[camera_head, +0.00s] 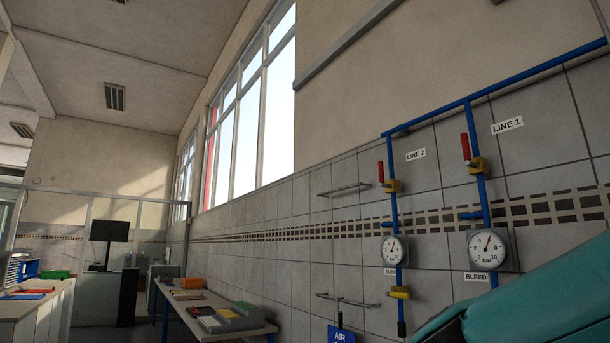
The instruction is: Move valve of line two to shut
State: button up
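Line two is the blue vertical pipe (395,212) on the tiled wall, right of centre, beside the "LINE 2" label (415,155). Its valve has a yellow body (393,186) and a red handle (381,172). The handle points straight up, parallel to the pipe. A round gauge (394,250) sits below it, and a yellow bleed valve (399,292) is lower still. Line one stands to the right with its own yellow valve (479,165) and upright red handle (465,147). My gripper is not in view.
A large teal shape covers the lower right corner and hides the foot of line one. Wall rails (343,189) are left of line two. A blue "AIR" sign (341,334) is below. A workbench (250,331) with boxes runs along the wall at left.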

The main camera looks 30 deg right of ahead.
aim_at(383, 184)
jog(key=u, duration=0.3)
jog(key=i, duration=1.55)
jog(key=z, duration=0.3)
jog(key=i, duration=0.8)
jog(key=z, duration=1.5)
jog(key=i, duration=0.8)
jog(key=z, duration=0.8)
